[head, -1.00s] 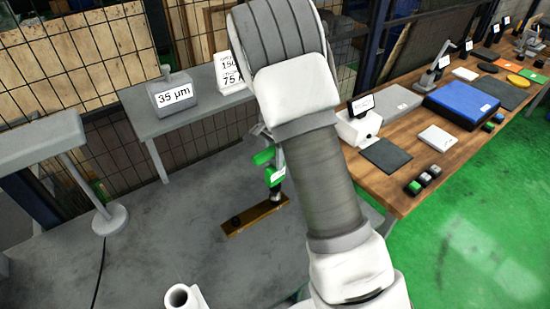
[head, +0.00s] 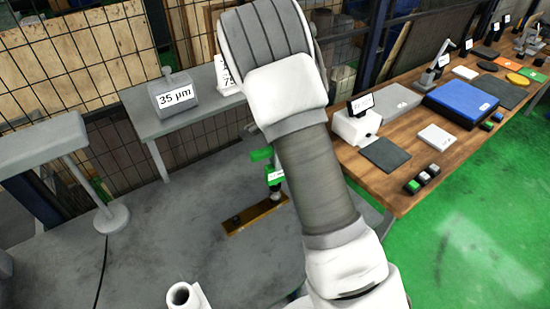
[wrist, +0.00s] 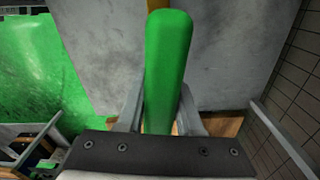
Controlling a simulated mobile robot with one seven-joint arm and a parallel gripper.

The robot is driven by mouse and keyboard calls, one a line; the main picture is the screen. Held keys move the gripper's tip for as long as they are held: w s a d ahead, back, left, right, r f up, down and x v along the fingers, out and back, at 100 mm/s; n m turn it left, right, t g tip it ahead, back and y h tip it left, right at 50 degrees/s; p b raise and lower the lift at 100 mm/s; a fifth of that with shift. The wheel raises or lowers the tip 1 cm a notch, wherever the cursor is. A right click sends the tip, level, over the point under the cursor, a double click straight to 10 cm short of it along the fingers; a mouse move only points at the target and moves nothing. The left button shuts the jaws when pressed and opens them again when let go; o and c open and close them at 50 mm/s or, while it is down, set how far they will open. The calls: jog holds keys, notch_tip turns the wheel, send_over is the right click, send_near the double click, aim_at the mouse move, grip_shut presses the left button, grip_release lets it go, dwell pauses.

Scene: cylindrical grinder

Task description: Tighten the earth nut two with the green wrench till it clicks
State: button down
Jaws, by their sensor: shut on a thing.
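The green wrench (head: 274,177) stands upright over the right part of a brass bar (head: 254,216) on the grey table. Its dark lower end is at the bar, and the nut beneath it is hidden. A dark nut (head: 235,220) shows near the bar's left end; I cannot read which nut is number two. In the wrist view the wrench's green handle (wrist: 166,65) lies between the fingers of my gripper (wrist: 160,112), which is shut on it. In the head view my arm hides most of the gripper.
A grey shelf carries a block marked 35 µm (head: 174,96) behind the bar. A lamp-like grey stand (head: 111,217) is at left and a white tube (head: 182,296) in front. A wooden bench (head: 400,190) with instruments is at right.

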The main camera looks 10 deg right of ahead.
jog(key=shift+s+f+n, duration=0.15)
jog(key=shift+s+n, duration=0.05)
jog(key=shift+n, duration=0.2)
jog(key=shift+w+r+p, duration=0.15)
jog(key=shift+r+p, duration=0.65)
jog(key=shift+r, duration=0.55)
jog(key=shift+w+r+p, duration=0.1)
jog(key=shift+r+p, duration=0.7)
jog(key=shift+r, duration=0.5)
